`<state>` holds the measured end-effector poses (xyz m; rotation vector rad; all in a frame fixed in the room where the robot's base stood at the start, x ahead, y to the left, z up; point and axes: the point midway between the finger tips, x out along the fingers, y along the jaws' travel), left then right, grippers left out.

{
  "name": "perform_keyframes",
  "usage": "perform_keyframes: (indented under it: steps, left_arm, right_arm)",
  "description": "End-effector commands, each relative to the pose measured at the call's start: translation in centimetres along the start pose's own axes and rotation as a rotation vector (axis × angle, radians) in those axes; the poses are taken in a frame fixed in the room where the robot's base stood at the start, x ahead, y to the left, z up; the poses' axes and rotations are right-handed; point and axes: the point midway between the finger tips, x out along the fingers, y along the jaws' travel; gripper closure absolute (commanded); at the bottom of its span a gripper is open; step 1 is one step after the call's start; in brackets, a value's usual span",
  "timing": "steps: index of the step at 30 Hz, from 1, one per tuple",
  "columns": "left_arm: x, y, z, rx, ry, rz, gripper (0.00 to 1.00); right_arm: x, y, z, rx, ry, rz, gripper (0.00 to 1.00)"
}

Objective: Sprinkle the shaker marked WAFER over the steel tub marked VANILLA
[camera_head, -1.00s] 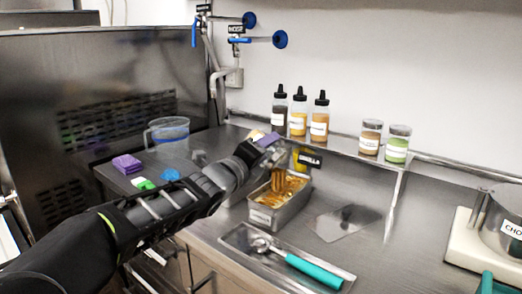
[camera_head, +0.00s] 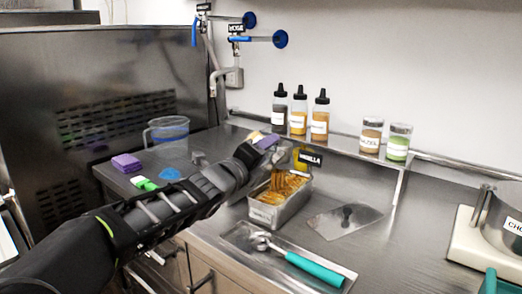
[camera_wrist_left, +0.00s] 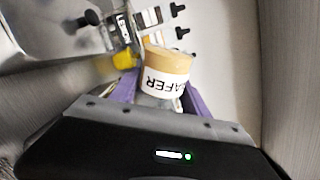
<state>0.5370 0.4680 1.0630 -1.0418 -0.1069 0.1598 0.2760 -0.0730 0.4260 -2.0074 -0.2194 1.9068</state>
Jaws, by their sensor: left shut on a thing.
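My left gripper (camera_head: 268,143) is above the tub's back left part, shut on the WAFER shaker. In the left wrist view the shaker (camera_wrist_left: 165,72) sits between the purple fingers (camera_wrist_left: 160,97), tan with a white label reading "AFER" upside down. In the head view the arm and fingers hide much of the shaker. Brownish matter shows below the gripper, and I cannot tell whether it is falling. My right gripper is out of view.
Three squeeze bottles (camera_head: 299,115) and two jars (camera_head: 371,136) stand on the back ledge. A tray (camera_head: 240,236) with a teal-handled scoop (camera_head: 314,269) lies before the tub, a flat scraper (camera_head: 345,220) to its right. A measuring jug (camera_head: 168,135) is at left.

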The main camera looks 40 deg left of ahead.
Motion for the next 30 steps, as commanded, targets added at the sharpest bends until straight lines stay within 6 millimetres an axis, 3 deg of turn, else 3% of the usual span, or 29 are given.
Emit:
perform_keyframes:
  steps: [15, 30]
  left_arm:
    - [-3.8, 0.3, 0.2, 0.0, -0.002, -0.002, 0.88]
    - [-4.1, -0.4, 0.7, 0.0, -0.001, -0.002, 0.88]
  right_arm:
    - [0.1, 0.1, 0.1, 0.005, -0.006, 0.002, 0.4]
    - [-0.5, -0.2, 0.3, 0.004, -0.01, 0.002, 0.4]
